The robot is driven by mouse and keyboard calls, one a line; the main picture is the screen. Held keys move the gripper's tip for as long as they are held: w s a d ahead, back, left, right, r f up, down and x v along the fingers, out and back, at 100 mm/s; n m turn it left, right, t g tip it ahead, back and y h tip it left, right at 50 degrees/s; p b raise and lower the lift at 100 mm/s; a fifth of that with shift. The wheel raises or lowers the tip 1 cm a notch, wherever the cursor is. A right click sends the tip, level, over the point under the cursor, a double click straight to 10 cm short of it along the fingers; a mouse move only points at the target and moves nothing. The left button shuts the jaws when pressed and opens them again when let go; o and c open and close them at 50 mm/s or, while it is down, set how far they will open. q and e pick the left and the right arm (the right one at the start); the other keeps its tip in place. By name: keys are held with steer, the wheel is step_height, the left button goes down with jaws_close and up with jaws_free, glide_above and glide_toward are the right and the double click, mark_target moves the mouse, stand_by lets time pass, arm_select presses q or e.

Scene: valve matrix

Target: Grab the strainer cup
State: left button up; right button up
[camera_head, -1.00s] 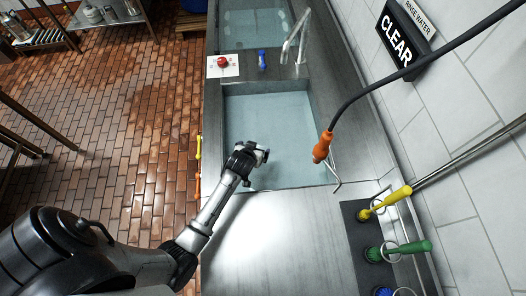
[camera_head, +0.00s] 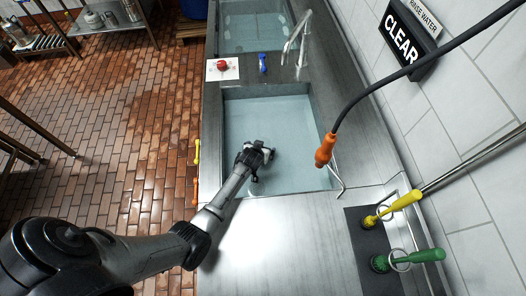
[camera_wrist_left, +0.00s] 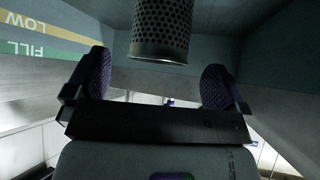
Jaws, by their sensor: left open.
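The strainer cup (camera_wrist_left: 161,32) shows in the left wrist view as a grey metal cylinder with many small holes. Its upper part is cut off by the top edge. My left gripper (camera_wrist_left: 158,82) is open, with its two dark ridged fingers apart to either side below the cup in the picture. The cup lies ahead, near the middle of the gap, and neither finger visibly touches it. In the head view my left gripper (camera_head: 256,152) is down over the near sink basin (camera_head: 290,110). I cannot make out the cup there. My right gripper is out of view.
An orange-handled hose sprayer (camera_head: 325,150) hangs at the basin's right edge. A red knob (camera_head: 222,65) and a blue item (camera_head: 262,63) sit on the divider beside the faucet (camera_head: 297,40).

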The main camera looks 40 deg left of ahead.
mark_target(265, 143)
arm_select(q)
steer(key=shift+b+x, duration=0.7)
steer(key=shift+x, duration=1.8)
steer(key=shift+w+r, duration=0.15)
steer(key=shift+r, duration=0.05)
steer(key=shift+c, duration=0.4)
steer(key=c, duration=0.9)
steer(key=shift+c, duration=0.7)
steer(key=shift+r, duration=0.1)
